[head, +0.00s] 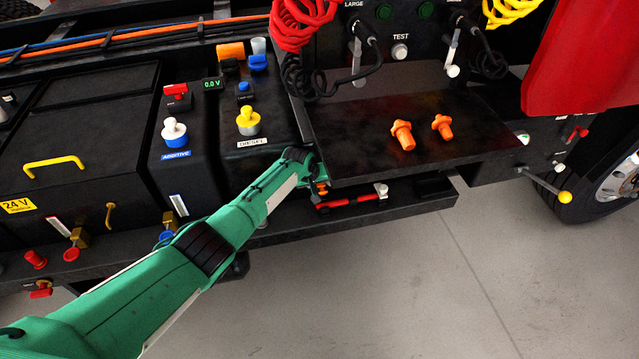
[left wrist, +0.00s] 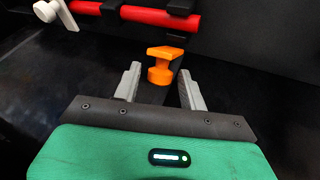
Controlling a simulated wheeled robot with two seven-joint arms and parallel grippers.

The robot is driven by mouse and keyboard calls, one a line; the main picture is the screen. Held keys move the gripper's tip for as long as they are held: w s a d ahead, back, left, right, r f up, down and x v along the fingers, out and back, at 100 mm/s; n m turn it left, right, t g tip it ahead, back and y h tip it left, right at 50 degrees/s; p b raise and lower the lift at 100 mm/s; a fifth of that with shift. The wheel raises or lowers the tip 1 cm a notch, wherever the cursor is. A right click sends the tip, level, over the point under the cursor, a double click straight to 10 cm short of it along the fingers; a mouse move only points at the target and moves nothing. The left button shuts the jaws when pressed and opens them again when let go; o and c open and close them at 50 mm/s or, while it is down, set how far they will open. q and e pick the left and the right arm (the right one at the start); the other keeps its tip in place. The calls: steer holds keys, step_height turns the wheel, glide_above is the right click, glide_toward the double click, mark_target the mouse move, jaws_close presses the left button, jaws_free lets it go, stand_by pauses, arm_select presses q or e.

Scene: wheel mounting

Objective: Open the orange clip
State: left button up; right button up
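The orange clip (left wrist: 162,66) stands in front of my left gripper (left wrist: 160,88) in the left wrist view. It lies between the lines of the two grey fingers, which are spread apart, with a gap to each finger. In the head view the left gripper (head: 313,177) is under the dark shelf's left corner, and only a small part of the orange clip (head: 321,187) shows beside it. A red bar (left wrist: 150,17) with a white-grey lever (left wrist: 56,14) lies behind the clip; the red bar (head: 345,201) also shows in the head view. My right gripper is not in view.
The dark shelf (head: 450,150) overhangs the clip area and carries two orange knobs (head: 403,135). A black tank with a yellow knob (head: 248,121) stands left of it. Red coiled hoses (head: 300,25) hang above. The floor (head: 430,270) in front is clear.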

arm_select(q)
steer(key=c, duration=0.8)
steer(key=shift+w+a+f+g+b, duration=0.2)
steer(key=shift+w+g+b, duration=0.15)
steer(key=shift+b, duration=0.75)
steer(key=shift+r+g+b, duration=0.15)
steer(key=shift+g+b, duration=0.1)
steer(key=shift+b, duration=0.2)
steer(key=shift+w+r, duration=0.1)
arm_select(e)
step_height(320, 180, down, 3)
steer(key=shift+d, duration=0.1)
arm_select(q)
steer(key=o, duration=1)
